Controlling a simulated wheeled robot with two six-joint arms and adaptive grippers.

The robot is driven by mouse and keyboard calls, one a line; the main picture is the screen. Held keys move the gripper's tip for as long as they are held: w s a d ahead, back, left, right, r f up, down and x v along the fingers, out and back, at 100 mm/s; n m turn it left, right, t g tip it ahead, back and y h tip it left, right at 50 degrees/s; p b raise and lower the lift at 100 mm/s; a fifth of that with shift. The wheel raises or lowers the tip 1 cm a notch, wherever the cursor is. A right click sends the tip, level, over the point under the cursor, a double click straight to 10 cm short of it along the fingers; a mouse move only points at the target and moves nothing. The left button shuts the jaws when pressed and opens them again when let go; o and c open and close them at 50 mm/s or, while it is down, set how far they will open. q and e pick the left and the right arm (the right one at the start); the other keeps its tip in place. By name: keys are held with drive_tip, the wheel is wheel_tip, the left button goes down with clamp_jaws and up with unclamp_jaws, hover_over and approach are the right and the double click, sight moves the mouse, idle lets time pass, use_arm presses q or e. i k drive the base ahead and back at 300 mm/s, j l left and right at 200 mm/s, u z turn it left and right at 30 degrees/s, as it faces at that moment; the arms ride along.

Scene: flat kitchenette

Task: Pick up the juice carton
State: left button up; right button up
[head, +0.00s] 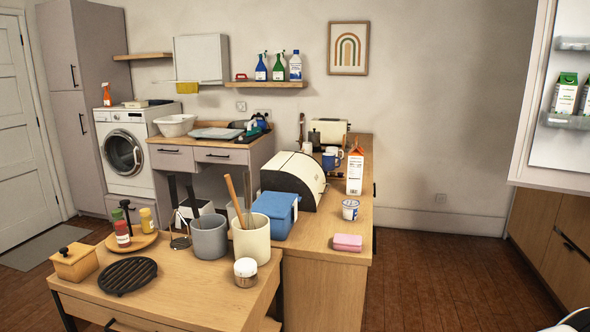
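A white carton with an orange top (355,172), which looks like the juice carton, stands upright near the right edge of the wooden counter (325,245). Nothing is touching it that I can see. A white and green carton (565,93) stands on a door shelf at the far right, with part of another beside it. Neither of my grippers shows; only a small white and dark piece, perhaps of my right arm, shows in the bottom right corner.
A white yogurt cup (350,209) and a pink sponge (347,242) lie in front of the carton. A bread box (293,180), mugs (331,162) and a toaster (329,131) stand left of and behind it. The floor right of the counter (440,275) is clear.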

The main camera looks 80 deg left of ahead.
sight(356, 156)
drive_tip(key=u, duration=2.35)
